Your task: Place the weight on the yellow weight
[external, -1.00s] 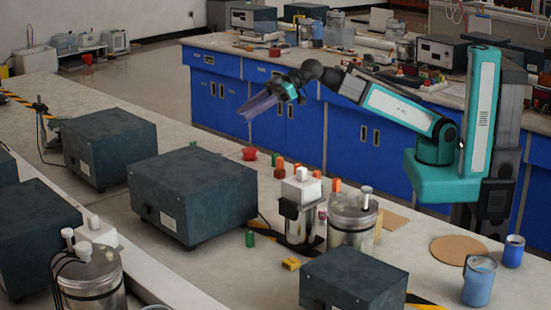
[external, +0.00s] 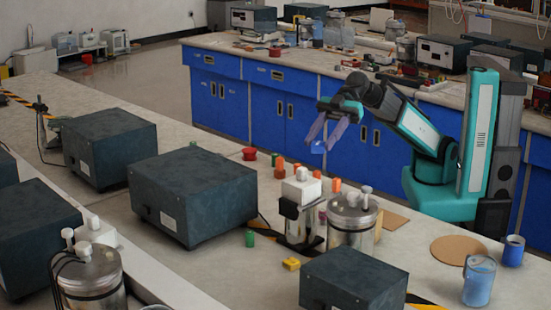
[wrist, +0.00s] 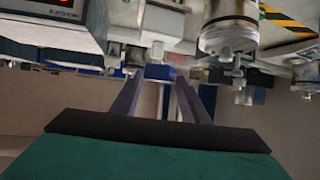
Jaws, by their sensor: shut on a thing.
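My gripper (external: 319,146) is raised near the far edge of the near bench, with its purple fingers pointing down. It is shut on a small blue weight (external: 317,148), which shows between the fingertips. The blue weight also shows in the wrist view (wrist: 160,72), between the fingers of my gripper (wrist: 156,86). The yellow weight (external: 291,264) is a small yellow block on the near bench, in front of the metal apparatus. It is below and slightly left of my gripper in the external view, well apart from it. I cannot make it out in the wrist view.
A grey box (external: 192,197) stands left of the apparatus (external: 300,215); a metal canister (external: 352,222) stands right of it. A dark box (external: 353,281) is close to the yellow weight.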

